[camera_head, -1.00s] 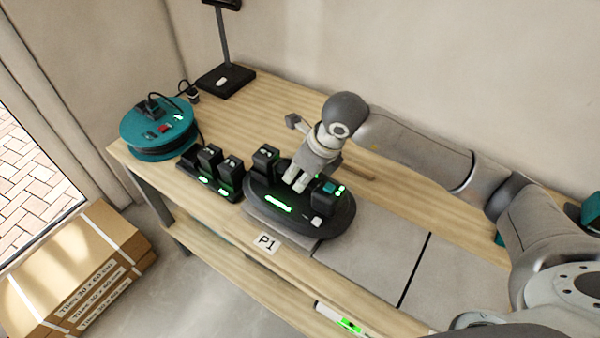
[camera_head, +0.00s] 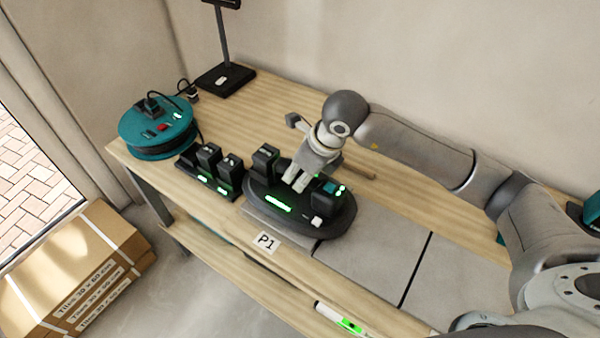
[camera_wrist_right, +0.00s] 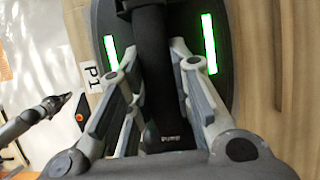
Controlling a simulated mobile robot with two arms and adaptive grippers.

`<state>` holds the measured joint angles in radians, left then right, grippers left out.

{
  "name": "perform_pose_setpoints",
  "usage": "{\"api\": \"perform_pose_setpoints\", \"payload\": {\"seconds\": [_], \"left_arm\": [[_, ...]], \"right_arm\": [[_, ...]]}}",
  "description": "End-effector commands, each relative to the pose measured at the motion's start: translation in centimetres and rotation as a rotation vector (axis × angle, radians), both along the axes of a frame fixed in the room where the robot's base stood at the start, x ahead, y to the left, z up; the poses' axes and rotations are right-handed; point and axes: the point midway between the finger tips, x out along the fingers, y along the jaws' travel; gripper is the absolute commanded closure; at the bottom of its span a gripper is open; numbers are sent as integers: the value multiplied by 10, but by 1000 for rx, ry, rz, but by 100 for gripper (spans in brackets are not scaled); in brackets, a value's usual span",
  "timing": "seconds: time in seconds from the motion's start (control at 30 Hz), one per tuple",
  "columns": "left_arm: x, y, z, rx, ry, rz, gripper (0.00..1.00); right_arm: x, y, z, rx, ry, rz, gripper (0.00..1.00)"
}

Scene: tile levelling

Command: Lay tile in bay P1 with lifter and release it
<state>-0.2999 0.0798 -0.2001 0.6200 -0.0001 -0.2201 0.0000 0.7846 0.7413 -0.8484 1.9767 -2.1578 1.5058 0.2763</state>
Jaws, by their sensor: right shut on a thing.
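The lifter (camera_head: 335,222), a dark oval suction tool with lit green strips, sits over bay P1 at the row's left end. A grey tile (camera_head: 290,232) shows as a strip under its front edge, behind the P1 label (camera_head: 267,242). Most of that tile is hidden; I cannot tell if it rests fully on the bed. My right gripper (camera_head: 297,180) is shut on the lifter's handle, and the wrist view shows the fingers around the dark handle (camera_wrist_right: 152,60). My left gripper (camera_wrist_right: 62,102) appears small at the wrist view's left; its jaws are unclear.
Grey tiles (camera_head: 365,245) lie right of the lifter, with a dark gap between them. A charger with black batteries (camera_head: 210,175) stands close left. A teal cable reel (camera_head: 158,135) and a black stand (camera_head: 226,78) are farther back. A level (camera_head: 345,318) lies at the front.

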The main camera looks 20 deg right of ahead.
Motion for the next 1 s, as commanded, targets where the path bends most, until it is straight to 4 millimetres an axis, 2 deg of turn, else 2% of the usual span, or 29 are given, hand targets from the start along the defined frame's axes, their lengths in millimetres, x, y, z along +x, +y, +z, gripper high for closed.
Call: {"api": "perform_pose_setpoints", "payload": {"seconds": [1.0], "left_arm": [[0, 0, -9, 0, 0, 0, 100]], "right_arm": [[2, 1, -2, 4, -9, 0, 100]]}}
